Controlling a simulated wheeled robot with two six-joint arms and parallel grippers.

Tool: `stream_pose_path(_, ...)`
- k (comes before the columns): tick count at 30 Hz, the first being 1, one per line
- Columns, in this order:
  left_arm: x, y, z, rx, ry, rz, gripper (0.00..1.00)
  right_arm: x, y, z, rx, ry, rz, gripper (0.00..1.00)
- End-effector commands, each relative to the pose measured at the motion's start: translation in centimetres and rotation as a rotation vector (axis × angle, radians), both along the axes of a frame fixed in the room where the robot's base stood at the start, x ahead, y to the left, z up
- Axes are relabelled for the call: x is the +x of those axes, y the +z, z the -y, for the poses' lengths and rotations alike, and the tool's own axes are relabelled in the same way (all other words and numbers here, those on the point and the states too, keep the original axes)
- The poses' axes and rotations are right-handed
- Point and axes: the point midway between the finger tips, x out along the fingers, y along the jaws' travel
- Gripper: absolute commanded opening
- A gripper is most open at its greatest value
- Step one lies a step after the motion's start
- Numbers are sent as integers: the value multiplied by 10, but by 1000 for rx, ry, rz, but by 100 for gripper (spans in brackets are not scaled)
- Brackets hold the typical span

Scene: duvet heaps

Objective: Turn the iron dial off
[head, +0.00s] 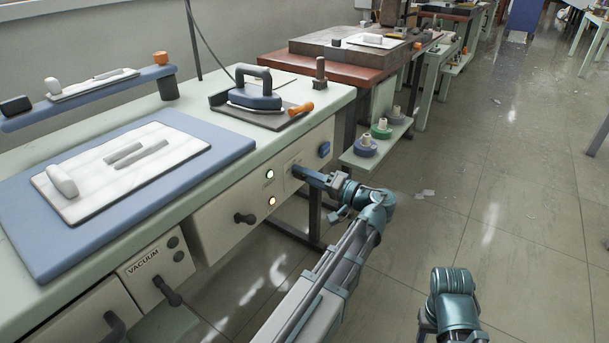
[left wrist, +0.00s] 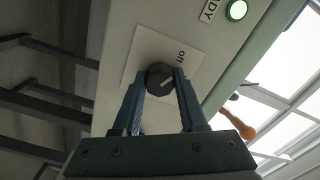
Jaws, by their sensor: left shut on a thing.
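The iron dial (left wrist: 159,79) is a dark round knob with a pale pointer line, on a white plate marked "off" (left wrist: 182,55) in the left wrist view. My left gripper (left wrist: 160,80) is shut on it, one finger on each side. The pointer line slants toward the right finger; the "off" mark lies up and right of the knob. In the head view my left gripper (head: 300,171) meets the front panel and hides the dial. The iron (head: 255,93) rests on a dark pad on the table above.
Two lit lamps (head: 270,174) sit left of the gripper on the panel, and a blue knob (head: 325,149) to its right. A black handle (head: 244,218) sticks out lower left. A small shelf with spools (head: 381,129) stands at right. The floor (head: 480,210) there is mostly clear.

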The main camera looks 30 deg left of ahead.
Motion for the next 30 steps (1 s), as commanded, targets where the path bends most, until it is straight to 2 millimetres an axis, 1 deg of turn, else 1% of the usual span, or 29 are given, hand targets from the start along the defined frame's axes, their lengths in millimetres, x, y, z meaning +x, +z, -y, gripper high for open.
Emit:
stream_pose_path(3, -1, -1, 1, -5, 2, 1, 0, 0, 0, 0, 0, 0, 0, 50)
stream_pose_path(4, -1, -1, 1, -5, 2, 1, 45, 0, 0, 0, 0, 0, 0, 50)
stream_pose_path(8, -1, -1, 0, -3, 2, 1, 69, 0, 0, 0, 0, 0, 0, 50)
stream_pose_path(9, -1, -1, 0, -3, 2, 0, 72, 0, 0, 0, 0, 0, 0, 50)
stream_pose_path(17, 0, 0, 1, -1, 0, -1, 72, 0, 0, 0, 0, 0, 0, 50)
stream_pose_path(20, -1, 0, 6, -1, 0, -1, 72, 0, 0, 0, 0, 0, 0, 50)
stream_pose_path(23, -1, 0, 21, -2, -3, -1, 72, 0, 0, 0, 0, 0, 0, 50)
stream_pose_path(30, -4, 0, 74, -1, -4, 0, 72, 0, 0, 0, 0, 0, 0, 50)
